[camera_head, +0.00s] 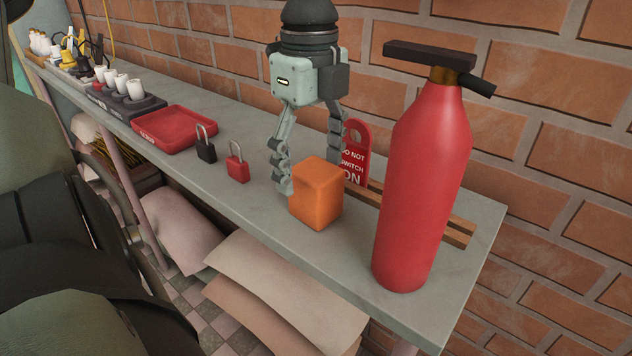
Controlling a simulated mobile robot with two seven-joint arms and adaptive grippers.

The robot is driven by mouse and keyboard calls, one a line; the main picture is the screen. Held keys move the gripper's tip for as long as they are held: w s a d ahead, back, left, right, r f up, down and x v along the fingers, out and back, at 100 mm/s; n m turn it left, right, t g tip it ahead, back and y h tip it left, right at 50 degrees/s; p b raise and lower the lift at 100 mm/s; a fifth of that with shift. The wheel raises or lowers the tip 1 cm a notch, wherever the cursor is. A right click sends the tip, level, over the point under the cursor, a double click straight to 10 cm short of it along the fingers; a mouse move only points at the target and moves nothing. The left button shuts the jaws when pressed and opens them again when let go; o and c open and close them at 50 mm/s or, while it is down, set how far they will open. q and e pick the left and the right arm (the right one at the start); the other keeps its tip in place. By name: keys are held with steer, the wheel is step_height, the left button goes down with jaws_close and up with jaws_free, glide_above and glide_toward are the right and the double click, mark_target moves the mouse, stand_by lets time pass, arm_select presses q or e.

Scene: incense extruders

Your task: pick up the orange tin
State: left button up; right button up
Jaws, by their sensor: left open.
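The orange tin (316,194) is a rounded block standing on the grey bench, left of the red fire extinguisher. My left gripper (313,178) is above and just behind the tin, pointing down, with its fingers spread. One finger is at the tin's left side. The other is behind its right side, partly hidden. I cannot tell whether either finger touches the tin. My right gripper is not in view.
The fire extinguisher (425,185) stands close on the right. A red tag (355,153) and wooden slats (456,233) are behind the tin. A red padlock (237,165), a black padlock (205,148) and a red tray (174,128) are to the left. A brick wall backs the bench.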

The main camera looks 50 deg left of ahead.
arm_select(q)
steer(key=f, duration=0.3)
steer(key=shift+w+d+f, duration=0.2)
steer(key=shift+w+f, duration=0.05)
steer(key=shift+f, duration=0.5)
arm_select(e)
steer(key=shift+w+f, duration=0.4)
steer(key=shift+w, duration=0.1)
arm_select(q)
steer(key=c, duration=1.4)
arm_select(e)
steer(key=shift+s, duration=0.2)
arm_select(q)
steer(key=shift+r, duration=0.1)
